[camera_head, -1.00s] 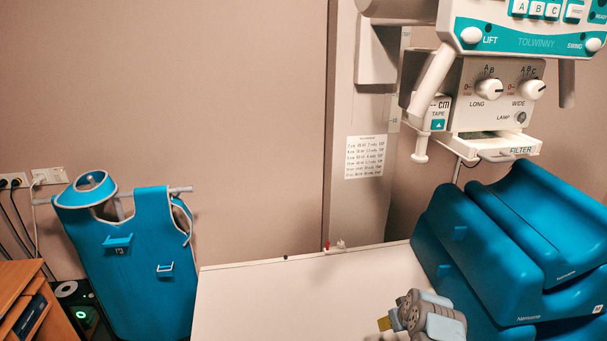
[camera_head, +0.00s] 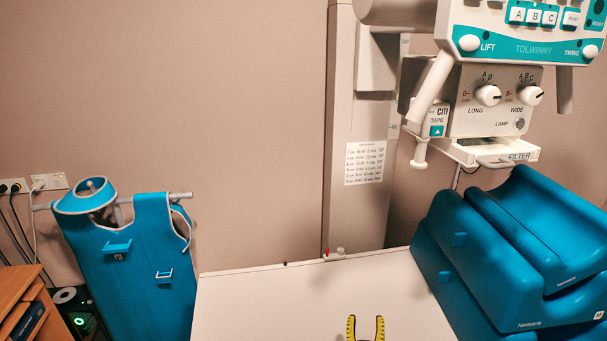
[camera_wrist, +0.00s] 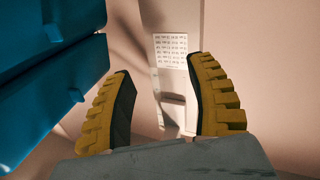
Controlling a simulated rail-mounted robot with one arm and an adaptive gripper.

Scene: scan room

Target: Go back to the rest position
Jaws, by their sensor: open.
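My gripper (camera_head: 365,328) shows at the bottom edge of the head view, with two yellow and black fingers pointing up over the white table (camera_head: 300,300). The fingers are apart and nothing is between them. In the wrist view my gripper (camera_wrist: 160,105) is also open and empty, with a column and its printed sheet (camera_wrist: 171,49) beyond the fingers. The rest of my arm is out of the head view.
Blue padded cushions (camera_head: 490,260) are stacked at the table's right side. The control unit (camera_head: 497,100) and filter tray (camera_head: 495,152) hang above at the right. A blue apron (camera_head: 140,270) hangs at the left, near a wooden cabinet (camera_head: 25,305). The table's middle is clear.

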